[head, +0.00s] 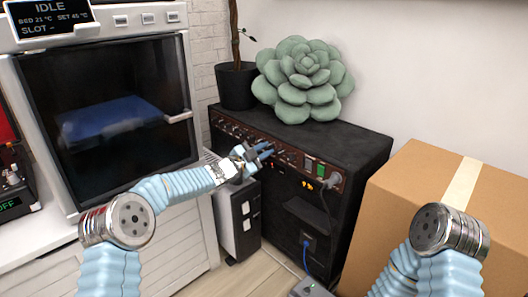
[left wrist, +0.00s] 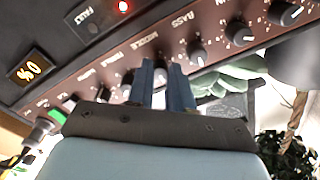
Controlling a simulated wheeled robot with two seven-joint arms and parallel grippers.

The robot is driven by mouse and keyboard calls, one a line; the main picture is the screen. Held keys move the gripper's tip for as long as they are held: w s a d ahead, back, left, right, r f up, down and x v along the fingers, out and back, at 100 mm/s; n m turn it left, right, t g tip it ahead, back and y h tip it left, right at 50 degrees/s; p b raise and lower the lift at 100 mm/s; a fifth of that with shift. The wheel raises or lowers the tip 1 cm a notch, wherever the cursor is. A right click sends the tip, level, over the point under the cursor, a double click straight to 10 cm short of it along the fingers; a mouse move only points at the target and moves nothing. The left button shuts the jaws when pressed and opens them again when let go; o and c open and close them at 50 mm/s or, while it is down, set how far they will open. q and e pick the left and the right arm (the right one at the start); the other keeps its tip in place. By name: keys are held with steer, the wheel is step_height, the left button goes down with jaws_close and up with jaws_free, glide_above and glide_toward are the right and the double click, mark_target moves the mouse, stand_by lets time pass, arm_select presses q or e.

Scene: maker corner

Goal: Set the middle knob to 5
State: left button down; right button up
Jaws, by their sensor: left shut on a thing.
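The black amplifier (head: 345,150) stands against the wall, with a dark red control panel (left wrist: 215,25) carrying a row of black knobs. My left gripper (head: 262,152) reaches the front of this panel. In the left wrist view its two blue fingers (left wrist: 165,82) are closed around the knob (left wrist: 160,76) below the MIDDLE label (left wrist: 152,42). The fingers cover most of that knob, so its pointer and setting cannot be read. The BASS knob (left wrist: 197,54) is free beside the fingers. My right gripper is not in view; only part of the right arm shows in the head view.
A succulent (head: 305,80) and a potted plant (head: 237,85) are at the amplifier's back. A cardboard box (head: 420,195) stands at right, a white cabinet printer (head: 105,110) at left. An amber display (left wrist: 28,69) and a red lamp (left wrist: 123,7) are lit on the panel.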

arm_select(q)
steer(key=c, duration=1.3)
jaws_free()
steer(key=v, duration=1.4)
steer(key=shift+f+p, duration=0.2)
steer(key=shift+p, duration=0.15)
